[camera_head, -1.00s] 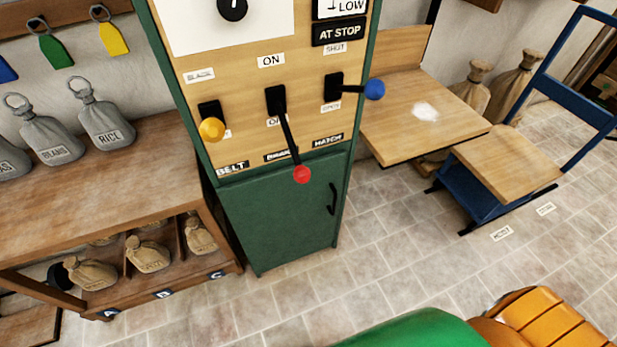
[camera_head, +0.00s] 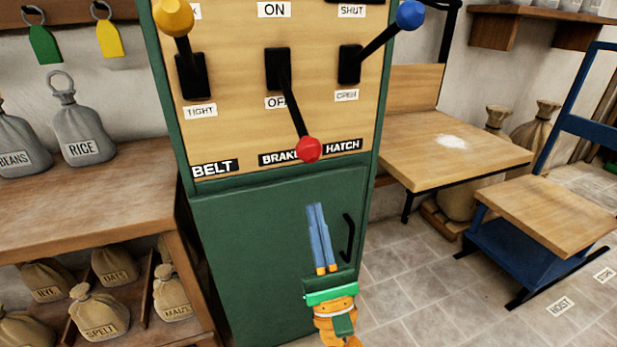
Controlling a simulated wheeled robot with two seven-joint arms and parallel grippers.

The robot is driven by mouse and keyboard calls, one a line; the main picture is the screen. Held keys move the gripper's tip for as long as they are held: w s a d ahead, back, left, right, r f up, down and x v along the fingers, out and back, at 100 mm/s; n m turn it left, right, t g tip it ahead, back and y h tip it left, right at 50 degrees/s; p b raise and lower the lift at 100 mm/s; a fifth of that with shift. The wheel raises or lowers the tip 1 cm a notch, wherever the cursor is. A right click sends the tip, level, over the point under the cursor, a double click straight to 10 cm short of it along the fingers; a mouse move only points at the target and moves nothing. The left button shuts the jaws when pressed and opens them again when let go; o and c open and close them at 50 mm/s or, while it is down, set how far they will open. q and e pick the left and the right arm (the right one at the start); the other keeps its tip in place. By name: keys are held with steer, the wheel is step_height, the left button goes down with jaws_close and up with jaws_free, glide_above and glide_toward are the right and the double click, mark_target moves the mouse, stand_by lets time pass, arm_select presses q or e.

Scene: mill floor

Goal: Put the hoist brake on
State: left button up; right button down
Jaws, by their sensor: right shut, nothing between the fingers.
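The brake lever (camera_head: 293,106) is a black rod with a red knob (camera_head: 308,149) in the middle of the control panel. It slants down past the OFF label, and its knob hangs at the BRAKE nameplate. The ON label (camera_head: 274,9) is above its slot. My right gripper (camera_head: 315,206) points up in front of the green cabinet door, below the red knob. Its blue fingers are together and empty, with a gap between their tips and the knob in the picture. My left gripper is out of view.
The belt lever's yellow knob (camera_head: 174,17) and the hatch lever's blue knob (camera_head: 411,14) flank the brake lever, both slanting up. The cabinet door has a black handle (camera_head: 347,238). A sack shelf (camera_head: 90,205) stands left; a wooden table (camera_head: 440,150) and blue cart (camera_head: 530,250) stand right.

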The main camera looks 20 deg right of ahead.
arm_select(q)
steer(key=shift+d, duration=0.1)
arm_select(e)
steer(key=shift+r, duration=0.1)
arm_select(q)
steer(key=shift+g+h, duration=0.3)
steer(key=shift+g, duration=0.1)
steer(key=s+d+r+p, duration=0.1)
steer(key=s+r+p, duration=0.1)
steer(key=p, duration=0.1)
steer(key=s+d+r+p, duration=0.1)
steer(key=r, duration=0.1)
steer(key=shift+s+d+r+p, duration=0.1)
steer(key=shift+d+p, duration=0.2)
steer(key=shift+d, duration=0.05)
arm_select(e)
steer(key=w+r, duration=0.3)
steer(key=r, duration=0.5)
steer(key=shift+w+a+r+y, duration=0.15)
steer(key=shift+r+y, duration=0.1)
steer(key=shift+y, duration=0.05)
